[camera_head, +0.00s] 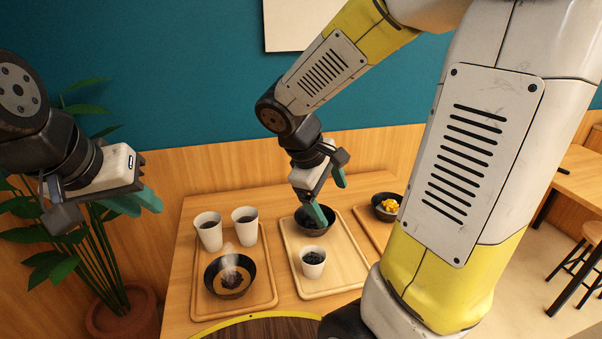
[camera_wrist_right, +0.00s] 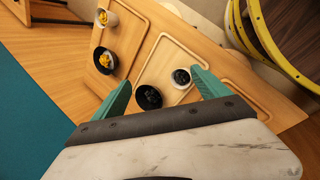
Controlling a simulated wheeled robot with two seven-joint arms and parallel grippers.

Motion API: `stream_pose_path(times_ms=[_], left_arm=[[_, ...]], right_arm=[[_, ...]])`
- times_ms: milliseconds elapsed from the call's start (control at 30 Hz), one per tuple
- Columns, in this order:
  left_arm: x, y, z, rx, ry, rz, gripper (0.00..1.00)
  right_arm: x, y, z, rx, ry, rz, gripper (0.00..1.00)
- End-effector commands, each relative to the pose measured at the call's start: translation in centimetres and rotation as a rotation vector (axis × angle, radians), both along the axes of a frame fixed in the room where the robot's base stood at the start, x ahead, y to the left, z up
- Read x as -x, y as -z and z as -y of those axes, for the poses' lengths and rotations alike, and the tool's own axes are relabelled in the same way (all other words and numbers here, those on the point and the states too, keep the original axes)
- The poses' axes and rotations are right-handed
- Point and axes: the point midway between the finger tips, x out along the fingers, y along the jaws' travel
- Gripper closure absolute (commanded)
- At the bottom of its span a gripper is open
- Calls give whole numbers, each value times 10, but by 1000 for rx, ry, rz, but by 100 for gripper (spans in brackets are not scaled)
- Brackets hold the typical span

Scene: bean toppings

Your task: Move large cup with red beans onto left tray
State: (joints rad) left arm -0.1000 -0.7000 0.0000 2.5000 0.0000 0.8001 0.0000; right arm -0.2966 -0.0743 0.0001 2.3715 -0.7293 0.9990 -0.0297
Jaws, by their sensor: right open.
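The middle tray (camera_head: 346,268) holds a white cup with dark contents (camera_head: 313,264), also in the right wrist view (camera_wrist_right: 181,78). I cannot tell by colour which cup has red beans. My right gripper (camera_head: 328,198) is open above the middle tray's dark bowl (camera_head: 322,228), partly covering it; its fingers also show in the wrist view (camera_wrist_right: 160,78). My left gripper (camera_head: 137,203) hangs left of the table, its opening unclear.
The dark bowl also shows in the wrist view (camera_wrist_right: 148,97). A right tray (camera_head: 369,224) holds a black bowl of yellow pieces (camera_head: 386,207); a white cup with yellow contents (camera_wrist_right: 107,18) shows in the wrist view. A potted plant (camera_head: 110,280) stands left of the table.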

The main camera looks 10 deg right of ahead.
Motion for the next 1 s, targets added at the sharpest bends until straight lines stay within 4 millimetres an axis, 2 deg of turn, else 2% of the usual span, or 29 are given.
stream_pose_path(times_ms=[33,200,400,500,667,1000], left_arm=[[0,0,0,0,0,0,76],[0,0,0,0,0,0,76],[0,0,0,0,0,0,76],[0,0,0,0,0,0,76],[0,0,0,0,0,0,76],[0,0,0,0,0,0,76]], right_arm=[[12,-10,-1,-86,74,48,15],[43,-38,-20,-377,292,195,15],[63,-73,-43,-667,477,357,15],[68,-86,-50,-758,530,409,15],[71,-94,-55,-821,562,442,15],[71,-95,-55,-823,563,441,15]])
